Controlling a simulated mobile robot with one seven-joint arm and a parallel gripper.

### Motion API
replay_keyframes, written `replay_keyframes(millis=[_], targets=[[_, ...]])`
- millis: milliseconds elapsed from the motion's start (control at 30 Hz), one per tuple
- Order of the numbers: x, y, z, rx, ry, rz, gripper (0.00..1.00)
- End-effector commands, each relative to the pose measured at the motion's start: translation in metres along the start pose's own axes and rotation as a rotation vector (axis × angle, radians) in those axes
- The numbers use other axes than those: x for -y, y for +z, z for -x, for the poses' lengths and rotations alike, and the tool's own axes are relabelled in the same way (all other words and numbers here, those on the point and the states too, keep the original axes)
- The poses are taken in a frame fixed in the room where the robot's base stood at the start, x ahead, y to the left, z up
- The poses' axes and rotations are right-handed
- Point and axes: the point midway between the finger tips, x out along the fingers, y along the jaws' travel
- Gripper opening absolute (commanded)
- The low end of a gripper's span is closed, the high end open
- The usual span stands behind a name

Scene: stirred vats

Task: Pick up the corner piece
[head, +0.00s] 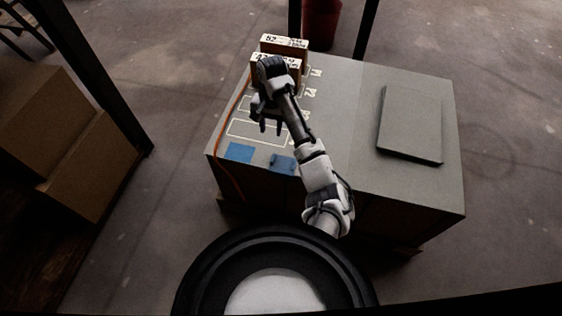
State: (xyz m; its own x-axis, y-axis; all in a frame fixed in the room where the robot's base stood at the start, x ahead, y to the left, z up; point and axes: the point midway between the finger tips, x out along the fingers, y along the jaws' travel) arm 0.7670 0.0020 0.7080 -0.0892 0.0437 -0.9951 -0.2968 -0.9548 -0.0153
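My gripper (267,127) hangs over the left part of the grey-topped table (345,130), above the white outlined boxes. Its two fingers look spread apart, with nothing visible between them. A small blue piece (284,164) lies near the table's front edge, with a darker bit at its left side; it may be the corner piece, but its shape is too small to tell. A flat blue square (240,152) lies to its left. My gripper is behind and above both blue things, touching neither. My arm hides part of the table.
Two labelled boxes (285,44) stand at the table's back left, partly behind my arm. A dark flat slab (410,124) lies on the right. An orange cable (222,136) runs along the left edge. Cardboard boxes (85,165) and a dark post stand left.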

Motion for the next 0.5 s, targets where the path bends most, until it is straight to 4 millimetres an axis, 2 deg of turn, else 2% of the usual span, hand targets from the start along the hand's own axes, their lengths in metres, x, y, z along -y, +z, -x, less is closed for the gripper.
replay_keyframes(millis=[67,300,500], targets=[[-0.007,0.002,-0.012,0.026,0.012,-0.016,0.36],[-0.007,0.004,-0.062,0.028,0.013,-0.016,0.36],[-0.008,0.004,-0.085,0.024,0.013,-0.016,0.36]])
